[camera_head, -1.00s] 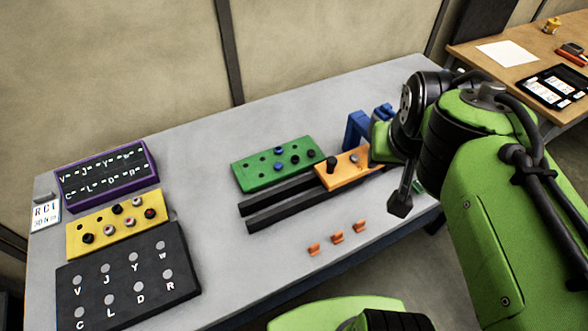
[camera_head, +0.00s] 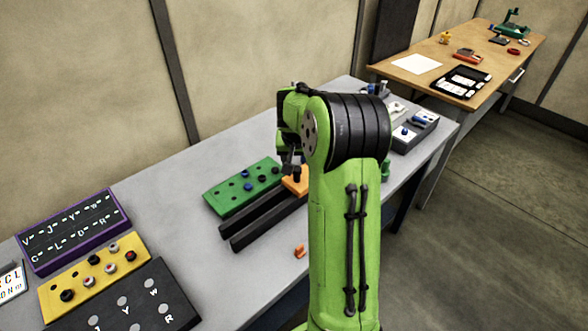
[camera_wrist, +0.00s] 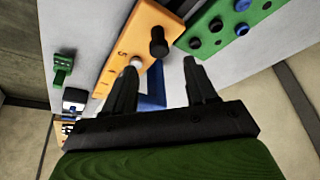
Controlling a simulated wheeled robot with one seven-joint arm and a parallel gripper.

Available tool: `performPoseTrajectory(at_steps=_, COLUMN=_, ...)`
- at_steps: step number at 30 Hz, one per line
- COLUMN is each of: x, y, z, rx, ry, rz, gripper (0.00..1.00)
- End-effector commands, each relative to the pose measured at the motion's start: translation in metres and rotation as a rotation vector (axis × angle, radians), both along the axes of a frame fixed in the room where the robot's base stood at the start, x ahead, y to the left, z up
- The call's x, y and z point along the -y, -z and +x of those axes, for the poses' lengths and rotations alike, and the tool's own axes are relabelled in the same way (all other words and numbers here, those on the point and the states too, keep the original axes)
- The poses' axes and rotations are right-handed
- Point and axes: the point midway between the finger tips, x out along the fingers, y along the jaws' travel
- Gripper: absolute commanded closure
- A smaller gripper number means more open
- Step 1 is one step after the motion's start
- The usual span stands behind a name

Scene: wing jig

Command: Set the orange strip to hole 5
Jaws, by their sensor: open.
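The orange strip (camera_head: 294,184) sits at the right end of two black rails (camera_head: 262,219), mostly hidden behind my arm in the head view. In the wrist view the orange strip (camera_wrist: 150,24) shows a black knob (camera_wrist: 158,42), a pale round pin (camera_wrist: 137,62) and small dark marks along one edge. My gripper (camera_wrist: 160,64) is open, its two fingers apart and empty. Its left fingertip appears close to the pale pin; I cannot tell whether they touch. The black knob appears beyond the gap between the fingertips. Hole 5 cannot be picked out clearly.
A green board (camera_head: 228,197) with blue and black pegs lies behind the rails. A blue part (camera_wrist: 152,88) shows between my fingers. An orange clip (camera_head: 300,251) lies in front. Yellow (camera_head: 90,282) and dark lettered boards (camera_head: 135,305) stand left. Grey table between is clear.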

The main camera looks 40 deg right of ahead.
Motion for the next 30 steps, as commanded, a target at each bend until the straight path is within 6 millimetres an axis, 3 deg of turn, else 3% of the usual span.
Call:
performPoseTrajectory(at_steps=3, x=0.007, y=0.029, z=0.008, rx=-0.003, ry=-0.001, rz=0.003, gripper=0.44)
performPoseTrajectory(at_steps=7, x=0.013, y=0.048, z=0.014, rx=-0.002, ry=-0.001, rz=0.001, gripper=0.44)
performPoseTrajectory(at_steps=18, x=0.016, y=0.057, z=0.017, rx=0.0, ry=-0.001, rz=-0.001, gripper=0.44)
performPoseTrajectory(at_steps=27, x=0.016, y=0.057, z=0.017, rx=0.0, ry=-0.001, rz=0.0, gripper=0.9)
performPoseTrajectory(at_steps=30, x=0.016, y=0.057, z=0.017, rx=-0.001, ry=-0.002, rz=-0.001, gripper=1.0)
